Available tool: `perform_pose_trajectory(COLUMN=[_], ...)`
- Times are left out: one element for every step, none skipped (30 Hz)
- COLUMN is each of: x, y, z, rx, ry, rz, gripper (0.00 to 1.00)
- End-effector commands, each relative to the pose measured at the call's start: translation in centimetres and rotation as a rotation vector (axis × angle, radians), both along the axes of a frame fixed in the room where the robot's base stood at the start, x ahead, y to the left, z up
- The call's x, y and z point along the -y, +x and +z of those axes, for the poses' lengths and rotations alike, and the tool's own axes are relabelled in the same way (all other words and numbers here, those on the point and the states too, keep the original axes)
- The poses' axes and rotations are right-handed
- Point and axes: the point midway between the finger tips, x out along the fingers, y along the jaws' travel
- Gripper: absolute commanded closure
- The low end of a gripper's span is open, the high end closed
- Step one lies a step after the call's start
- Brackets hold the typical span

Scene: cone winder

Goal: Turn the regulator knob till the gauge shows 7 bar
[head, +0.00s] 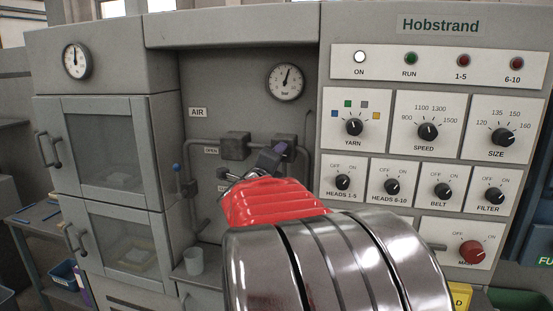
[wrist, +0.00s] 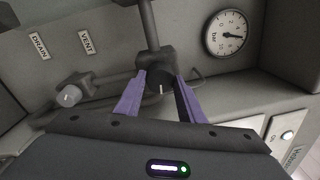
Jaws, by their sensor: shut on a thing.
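The regulator knob (wrist: 160,80) is black with a white mark and sits on a dark grey regulator body (wrist: 154,60) in the wrist view. My gripper (wrist: 160,84) has its purple fingers on either side of the knob, shut on it. In the head view my gripper (head: 270,156) reaches the pipework under the AIR sign, and my arm hides the knob. The round white bar gauge (head: 286,81) is above it, its needle slightly right of straight up. The gauge (wrist: 226,33) looks turned sideways in the wrist view, its needle apparently between 5 and 6.
A valve with a grey knob (wrist: 69,96) is left of the regulator, near the DRAIN (wrist: 39,46) and VENT (wrist: 86,41) labels. A panel of black knobs (head: 428,131) is at right. A second gauge (head: 76,61) is at upper left. A cup (head: 193,261) stands below the pipes.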

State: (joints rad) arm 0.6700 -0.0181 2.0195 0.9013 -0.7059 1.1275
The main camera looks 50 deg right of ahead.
Motion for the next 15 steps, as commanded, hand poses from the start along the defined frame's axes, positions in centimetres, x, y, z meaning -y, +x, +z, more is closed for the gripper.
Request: perform_pose_trajectory(x=[0.25, 0.25, 0.26, 0.26, 0.25, 0.25, 0.26, 0.26, 0.26, 0.26, 0.26, 0.26, 0.26, 0.26, 0.26], y=[-0.33, -0.33, -0.33, -0.33, -0.33, -0.32, -0.33, -0.32, -0.33, -0.33, -0.33, -0.33, -0.33, -0.33, -0.33], z=[-0.19, -0.19, -0.21, -0.21, -0.22, -0.23, -0.25, -0.26, -0.27, -0.28, -0.29, -0.30, -0.31, -0.32, -0.33], rx=[0.019, 0.027, 0.038, 0.046, 0.051, 0.056, 0.060, 0.063, 0.066, 0.066, 0.067, 0.067, 0.067, 0.067, 0.067], ry=[0.010, 0.014, 0.019, 0.022, 0.024, 0.027, 0.029, 0.030, 0.031, 0.033, 0.033, 0.033, 0.033, 0.033, 0.034], rz=[-0.010, -0.009, -0.009, -0.009, -0.009, -0.009, -0.010, -0.009, -0.009, -0.009, -0.009, -0.009, -0.009, -0.009, -0.009], gripper=[0.87, 0.87, 0.87, 0.87, 0.87, 0.87, 0.87, 0.87, 0.87, 0.87, 0.87, 0.87, 0.87, 0.87, 0.87])
